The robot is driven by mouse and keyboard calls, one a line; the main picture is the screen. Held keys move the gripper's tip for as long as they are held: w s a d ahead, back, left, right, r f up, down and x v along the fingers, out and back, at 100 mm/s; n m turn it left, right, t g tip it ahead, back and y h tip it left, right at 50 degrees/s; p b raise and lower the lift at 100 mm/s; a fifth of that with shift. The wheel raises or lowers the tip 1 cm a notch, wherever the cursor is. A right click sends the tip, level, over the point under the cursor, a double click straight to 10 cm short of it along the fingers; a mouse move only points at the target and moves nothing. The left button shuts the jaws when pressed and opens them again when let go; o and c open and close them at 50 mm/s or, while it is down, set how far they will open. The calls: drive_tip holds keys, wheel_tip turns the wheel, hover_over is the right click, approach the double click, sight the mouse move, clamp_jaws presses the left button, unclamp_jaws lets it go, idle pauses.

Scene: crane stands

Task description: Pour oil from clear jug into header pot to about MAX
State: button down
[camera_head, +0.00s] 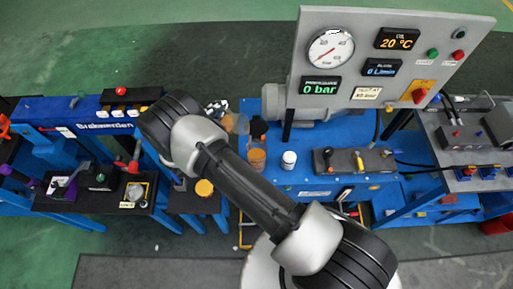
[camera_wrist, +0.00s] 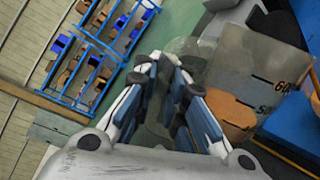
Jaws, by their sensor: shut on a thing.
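The clear jug (camera_wrist: 258,65) is large at the right of the wrist view, with dark level marks and amber oil (camera_wrist: 232,114) in its lower part. My gripper (camera_wrist: 168,75) is shut on a see-through part beside the jug's body, apparently its handle. In the head view my gripper (camera_head: 217,107) is partly hidden by my arm, and the jug (camera_head: 240,123) shows faintly to its right, above the blue bench. An amber container (camera_head: 258,160) stands on that bench just below the jug in the picture. I cannot tell whether it is the header pot; no MAX mark is readable.
A white-capped bottle (camera_head: 288,160) stands right of the amber container. A grey gauge panel (camera_head: 350,97) rises behind the bench at the right. Another blue stand with a dark tray (camera_head: 95,190) is at the left.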

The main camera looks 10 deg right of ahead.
drive_tip(key=shift+s+d+r+m+p, duration=0.2)
drive_tip(key=shift+d+r+m, duration=0.1)
drive_tip(key=shift+r, duration=0.1)
drive_tip(key=shift+s+d+r+m+p, duration=0.1)
drive_tip(key=shift+d+r+m+p, duration=0.1)
drive_tip(key=shift+r+m, duration=0.15)
idle(1.8)
drive_tip(key=shift+s+d+r, duration=0.1)
drive_tip(key=shift+s+d, duration=0.1)
drive_tip(key=shift+d, duration=0.05)
idle(0.7)
